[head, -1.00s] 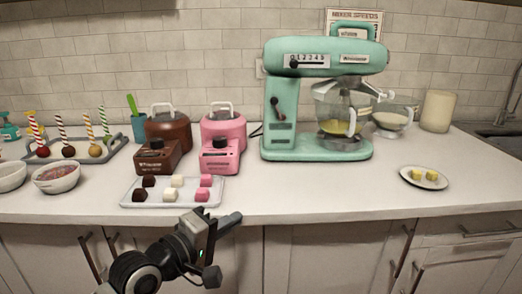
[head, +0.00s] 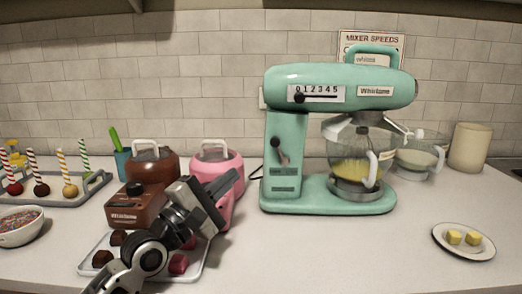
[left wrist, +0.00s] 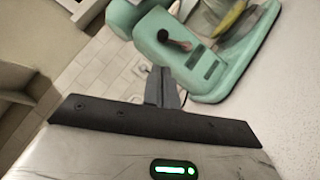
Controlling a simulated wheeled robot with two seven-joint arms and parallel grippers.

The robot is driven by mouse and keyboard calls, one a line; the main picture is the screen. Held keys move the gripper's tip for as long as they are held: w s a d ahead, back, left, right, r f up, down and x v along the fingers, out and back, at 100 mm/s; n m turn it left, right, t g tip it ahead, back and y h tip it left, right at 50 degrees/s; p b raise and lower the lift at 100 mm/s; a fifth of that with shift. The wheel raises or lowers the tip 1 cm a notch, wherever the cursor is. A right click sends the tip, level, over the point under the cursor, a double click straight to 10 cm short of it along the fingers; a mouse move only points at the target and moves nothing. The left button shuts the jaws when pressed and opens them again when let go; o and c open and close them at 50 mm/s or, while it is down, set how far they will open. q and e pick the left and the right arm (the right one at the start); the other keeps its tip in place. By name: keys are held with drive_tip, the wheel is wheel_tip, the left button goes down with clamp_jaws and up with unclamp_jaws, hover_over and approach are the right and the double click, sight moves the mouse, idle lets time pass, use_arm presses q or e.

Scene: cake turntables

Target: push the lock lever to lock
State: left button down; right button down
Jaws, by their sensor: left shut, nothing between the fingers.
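The teal stand mixer (head: 285,180) stands on the counter in the middle of the head view. Its lock lever (head: 277,147), dark with a round knob, sits on the side of the column and is tilted. The lever also shows in the left wrist view (left wrist: 175,41), just beyond the fingertips. My left gripper (head: 231,180) is shut and empty, left of the mixer column and in front of the pink melting pot. In the left wrist view the closed fingers (left wrist: 162,86) point toward the mixer; a gap to the lever appears to remain. My right gripper is not in view.
The pink pot (head: 217,159) and brown pot (head: 150,167) stand left of the mixer, partly behind my arm. A tray (head: 88,262) of chocolates lies under my arm. A speed slider (head: 300,98) is on the mixer head. A butter plate (head: 463,253) is at right.

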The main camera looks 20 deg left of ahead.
use_arm(q)
approach(280, 152)
drive_tip(key=w+r, duration=0.3)
drive_tip(key=w, duration=0.2)
drive_tip(key=shift+r+p, duration=0.4)
drive_tip(key=shift+p, duration=0.05)
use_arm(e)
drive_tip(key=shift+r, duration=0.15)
